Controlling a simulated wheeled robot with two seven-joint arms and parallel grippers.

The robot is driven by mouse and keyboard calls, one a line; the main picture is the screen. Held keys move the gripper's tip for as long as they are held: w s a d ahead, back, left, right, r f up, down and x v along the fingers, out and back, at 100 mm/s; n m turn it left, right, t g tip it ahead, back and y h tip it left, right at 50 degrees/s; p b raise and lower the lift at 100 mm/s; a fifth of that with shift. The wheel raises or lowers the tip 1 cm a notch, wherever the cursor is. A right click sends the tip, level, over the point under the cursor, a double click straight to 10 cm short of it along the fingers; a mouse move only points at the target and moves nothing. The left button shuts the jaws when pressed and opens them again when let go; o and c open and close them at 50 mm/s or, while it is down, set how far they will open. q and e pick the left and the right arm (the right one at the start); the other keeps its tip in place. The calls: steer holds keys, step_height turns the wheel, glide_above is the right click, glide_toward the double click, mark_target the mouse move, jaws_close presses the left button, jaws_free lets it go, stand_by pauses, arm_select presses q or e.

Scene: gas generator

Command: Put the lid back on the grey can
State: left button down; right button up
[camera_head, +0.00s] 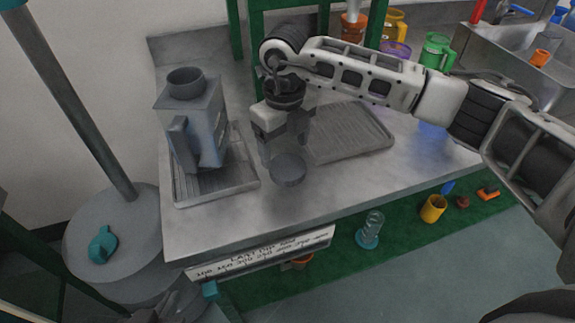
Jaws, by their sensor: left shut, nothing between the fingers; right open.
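The grey can (206,128) stands upright on a ribbed metal tray at the left of the bench. Its round neck (186,83) is uncovered, and its handle faces the front. A round grey lid (288,170) is to the right of the can, near the front of the bench. My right gripper (284,146) points down just above and behind the lid, with its fingers apart. Whether the fingertips touch the lid I cannot tell. My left gripper (174,304) is low at the bottom left, below the bench front, shut and empty, and only partly visible.
The can's tray (215,191) has a raised rim. A second ribbed tray (350,134) lies right of my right gripper. Green posts (257,25) and coloured mugs (437,50) stand behind, with a sink (505,50) at far right. The bench front right of the lid is clear.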

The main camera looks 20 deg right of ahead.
mark_target(285, 164)
steer(key=shift+f, duration=1.95)
steer(key=c, duration=0.8)
steer(key=shift+r, duration=0.1)
steer(key=shift+r, duration=0.45)
step_height(285, 164, up, 2)
steer(key=shift+r, duration=0.15)
steer(key=s+r+b, duration=0.1)
steer(key=s+r, duration=0.8)
steer(key=s, duration=0.5)
steer(key=shift+r+b, duration=0.3)
steer(key=shift+r, duration=0.05)
